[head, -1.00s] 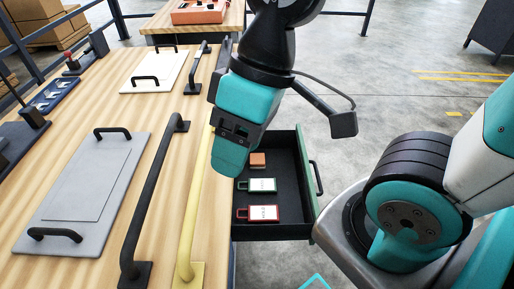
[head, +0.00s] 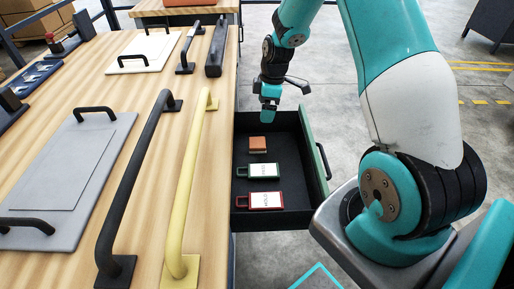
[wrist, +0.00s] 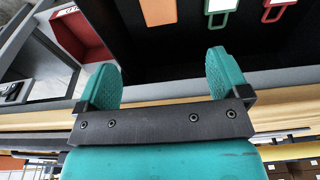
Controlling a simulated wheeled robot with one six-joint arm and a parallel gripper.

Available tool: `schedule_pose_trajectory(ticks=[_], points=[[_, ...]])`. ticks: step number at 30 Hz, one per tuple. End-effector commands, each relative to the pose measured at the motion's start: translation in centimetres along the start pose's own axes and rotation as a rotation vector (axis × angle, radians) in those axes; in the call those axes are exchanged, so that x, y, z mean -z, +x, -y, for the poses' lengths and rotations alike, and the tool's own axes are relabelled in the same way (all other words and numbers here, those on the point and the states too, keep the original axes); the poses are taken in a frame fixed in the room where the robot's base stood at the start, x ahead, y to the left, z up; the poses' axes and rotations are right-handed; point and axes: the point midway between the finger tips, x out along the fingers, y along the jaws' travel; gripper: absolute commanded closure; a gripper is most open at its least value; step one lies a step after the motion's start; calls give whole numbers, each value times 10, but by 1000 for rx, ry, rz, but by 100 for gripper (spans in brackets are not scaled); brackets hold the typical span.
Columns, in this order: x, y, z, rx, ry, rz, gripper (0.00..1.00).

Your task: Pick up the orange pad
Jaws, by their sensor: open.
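The orange pad (head: 258,144) is a small block lying in the open drawer (head: 314,155), towards its far end. It also shows at the top edge of the wrist view (wrist: 158,12), partly cut off. My gripper (head: 268,116) hangs over the far end of the drawer, beyond the pad in the head view. In the wrist view its two teal fingers (wrist: 162,68) are spread apart with nothing between them. The pad appears beyond the fingertips, roughly in line with the gap, and is not touched.
A green-framed tag (head: 264,171) and a red-framed tag (head: 265,201) lie nearer in the same drawer. The wooden bench (head: 150,120) on the left carries a yellow handle bar (head: 190,190), a black handle bar (head: 135,190) and a grey panel (head: 65,175). The drawer's right side is bare.

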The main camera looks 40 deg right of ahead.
Motion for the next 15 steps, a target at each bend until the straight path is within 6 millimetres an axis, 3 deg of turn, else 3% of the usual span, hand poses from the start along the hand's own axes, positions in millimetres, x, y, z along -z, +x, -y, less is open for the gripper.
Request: schedule_pose_trajectory(ticks=[9, 15], points=[[1, 73, 2, 5, -2, 1, 6], [2, 101, 2, 3, -2, 0, 6]])
